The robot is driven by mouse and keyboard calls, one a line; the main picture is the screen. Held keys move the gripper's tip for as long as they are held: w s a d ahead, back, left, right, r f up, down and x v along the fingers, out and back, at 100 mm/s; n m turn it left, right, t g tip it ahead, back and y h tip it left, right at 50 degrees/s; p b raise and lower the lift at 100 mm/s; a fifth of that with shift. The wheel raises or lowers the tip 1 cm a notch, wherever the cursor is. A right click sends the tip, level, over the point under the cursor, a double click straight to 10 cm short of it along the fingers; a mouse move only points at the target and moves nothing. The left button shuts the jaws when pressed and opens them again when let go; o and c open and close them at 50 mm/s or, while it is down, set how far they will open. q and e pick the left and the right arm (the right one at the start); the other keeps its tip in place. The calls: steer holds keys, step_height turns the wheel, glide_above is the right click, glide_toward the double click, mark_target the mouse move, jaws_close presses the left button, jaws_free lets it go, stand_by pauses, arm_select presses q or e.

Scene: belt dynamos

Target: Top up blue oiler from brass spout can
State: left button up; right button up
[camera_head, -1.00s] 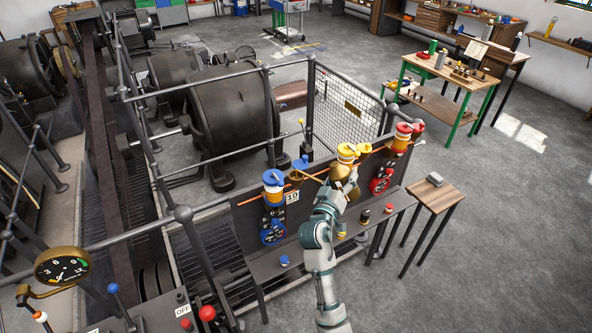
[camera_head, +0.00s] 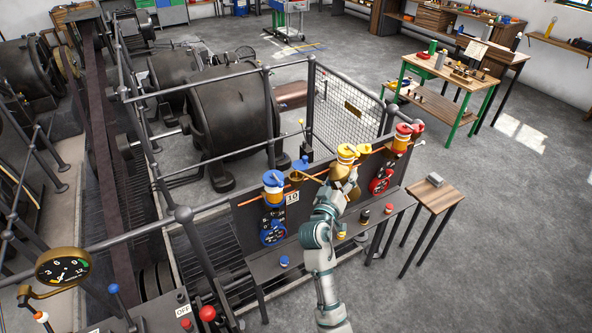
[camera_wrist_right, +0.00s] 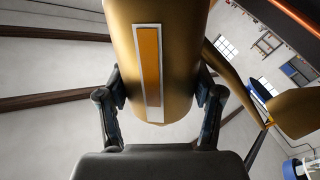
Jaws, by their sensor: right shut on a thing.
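The blue oiler (camera_head: 273,190), with a blue top and a pale and orange body, stands at the left end of the panel. A small blue part (camera_head: 301,163) sits to its upper right. My right gripper (camera_head: 346,190) is shut on the brass can (camera_head: 340,171) in front of the panel's middle. The can's body (camera_wrist_right: 155,60) with an orange stripe fills the upper middle of the right wrist view. Its spout reaches left, ending in a wide brass end (camera_head: 296,177) right of the blue oiler, apparently apart from it. My left gripper is out of view.
A yellow oiler (camera_head: 346,153) and a red oiler (camera_head: 402,138) stand farther right on the panel. Several small knobs sit on the shelf below. A small wooden table (camera_head: 436,194) stands at the right. A railing (camera_head: 225,208) runs left of the panel.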

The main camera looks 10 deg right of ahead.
steer(key=shift+r+p, duration=0.35)
steer(key=shift+r, duration=0.05)
steer(key=shift+r+n, duration=0.15)
steer(key=shift+n, duration=0.15)
stand_by(1.3)
steer(key=shift+a+r+n+p, duration=0.1)
steer(key=shift+r+n+p, duration=0.3)
steer(key=shift+p, duration=0.3)
steer(key=shift+f, duration=0.1)
